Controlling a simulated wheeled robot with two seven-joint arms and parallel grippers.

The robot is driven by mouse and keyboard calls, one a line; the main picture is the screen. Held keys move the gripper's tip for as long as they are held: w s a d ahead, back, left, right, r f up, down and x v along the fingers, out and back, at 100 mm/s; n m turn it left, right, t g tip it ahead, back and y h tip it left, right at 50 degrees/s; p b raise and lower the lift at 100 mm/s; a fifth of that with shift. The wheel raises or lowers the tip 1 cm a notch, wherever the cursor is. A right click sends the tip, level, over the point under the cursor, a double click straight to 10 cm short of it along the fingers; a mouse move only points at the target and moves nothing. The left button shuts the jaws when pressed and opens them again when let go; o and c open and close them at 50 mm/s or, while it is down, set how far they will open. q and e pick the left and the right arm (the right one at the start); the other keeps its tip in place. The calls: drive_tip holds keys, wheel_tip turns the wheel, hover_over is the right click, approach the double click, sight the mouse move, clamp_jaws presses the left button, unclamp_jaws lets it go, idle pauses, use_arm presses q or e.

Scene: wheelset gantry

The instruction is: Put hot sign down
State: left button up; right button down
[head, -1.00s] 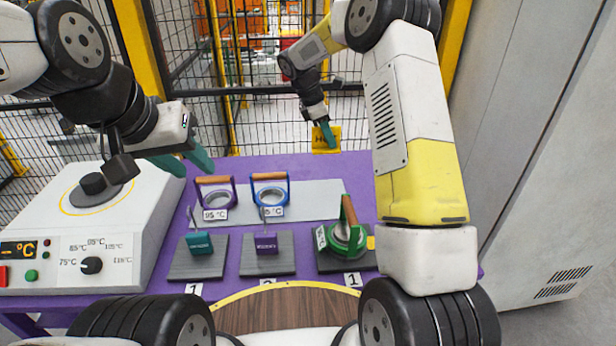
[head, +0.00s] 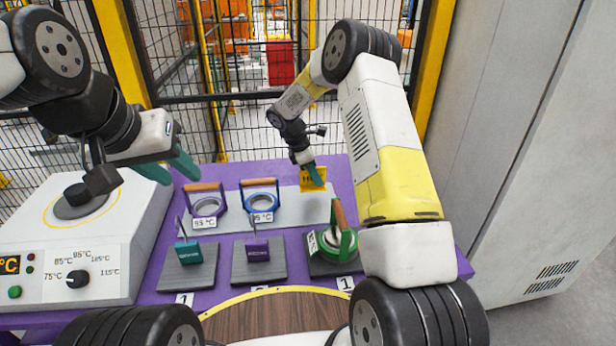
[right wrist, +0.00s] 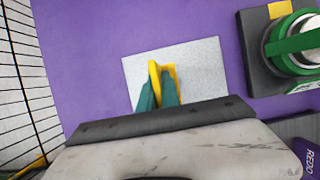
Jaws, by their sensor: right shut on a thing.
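The yellow hot sign (head: 307,184) is at the back of the purple table in the head view. My right gripper (head: 315,174) is shut on it. In the right wrist view the sign (right wrist: 154,74) stands between the green fingers (right wrist: 158,92), seen over a light grey plate (right wrist: 195,75). I cannot tell whether its lower edge touches the surface. My left gripper (head: 178,168) is empty, its green fingers apart, over the right edge of the white heater unit.
Two handled rings, purple (head: 207,204) and blue (head: 260,196), stand on the grey plate (head: 300,205). The heater (head: 65,285) is at left. A wire fence stands behind.

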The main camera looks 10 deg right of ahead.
sight(316, 188)
drive_tip(key=shift+f, duration=2.05)
drive_tip(key=shift+f, duration=0.15)
drive_tip(key=c, duration=1.6)
unclamp_jaws()
drive_tip(key=shift+o, duration=0.2)
